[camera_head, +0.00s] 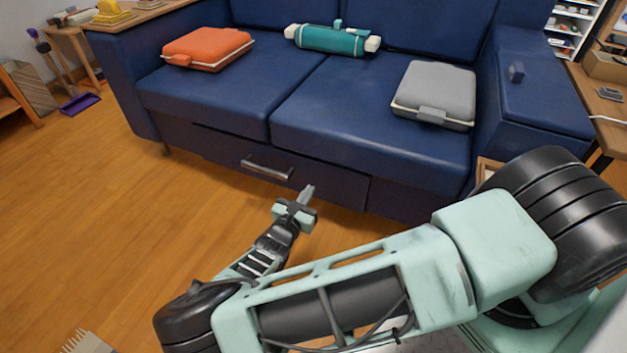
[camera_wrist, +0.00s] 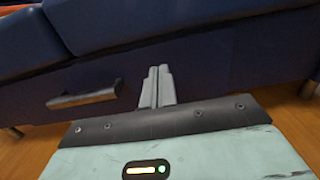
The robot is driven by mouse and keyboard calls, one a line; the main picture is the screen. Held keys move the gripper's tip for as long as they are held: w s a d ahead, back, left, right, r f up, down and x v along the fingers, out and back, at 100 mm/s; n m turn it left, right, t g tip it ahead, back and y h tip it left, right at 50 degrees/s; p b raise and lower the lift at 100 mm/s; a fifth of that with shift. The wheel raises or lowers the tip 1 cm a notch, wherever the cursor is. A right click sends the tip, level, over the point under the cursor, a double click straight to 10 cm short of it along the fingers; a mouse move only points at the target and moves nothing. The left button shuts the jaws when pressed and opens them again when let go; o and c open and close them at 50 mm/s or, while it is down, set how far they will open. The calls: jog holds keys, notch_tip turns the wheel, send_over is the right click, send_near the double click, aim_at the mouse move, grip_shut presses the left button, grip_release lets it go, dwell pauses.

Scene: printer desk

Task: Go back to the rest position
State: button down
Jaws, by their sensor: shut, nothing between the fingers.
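My gripper (camera_head: 307,194) is in front of the blue sofa's lower front, above the wooden floor. Its fingers are together with nothing between them. In the wrist view my gripper (camera_wrist: 158,72) points at the sofa's dark front panel, with the drawer handle (camera_wrist: 84,97) to its left. In the head view the metal drawer handle (camera_head: 267,168) is a little up and left of the fingertips. I cannot tell the exact gap between the fingertips and the panel.
The blue sofa (camera_head: 215,98) holds an orange case (camera_head: 207,48), a teal roll (camera_head: 331,39) and a grey case (camera_head: 436,92). A side table with a yellow item (camera_head: 110,8) is at the upper left. A wooden desk (camera_head: 600,103) stands at right. Open floor (camera_head: 90,215) lies at left.

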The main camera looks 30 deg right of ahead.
jog(key=shift+p+v, duration=0.45)
jog(key=shift+v, duration=1.9)
jog(key=s+a+r+m+g+y, duration=0.7)
jog(key=s+r+m+g, duration=0.4)
jog(key=s+g, duration=0.15)
jog(key=s+a+r+m+t+y, duration=0.1)
jog(key=s+r+m+y, duration=0.2)
jog(key=r, duration=0.5)
jog(key=s+a+r+m+t+y+p, duration=0.1)
jog(key=s+r+y, duration=0.2)
jog(key=s+r, duration=0.3)
jog(key=s+a+r+m+y, duration=0.2)
jog(key=s+r, duration=0.1)
jog(key=r, duration=0.6)
notch_tip(320, 180, up, 38)
jog(key=p, duration=3.8)
jog(key=shift+p, duration=0.3)
jog(key=shift+d+r, duration=0.1)
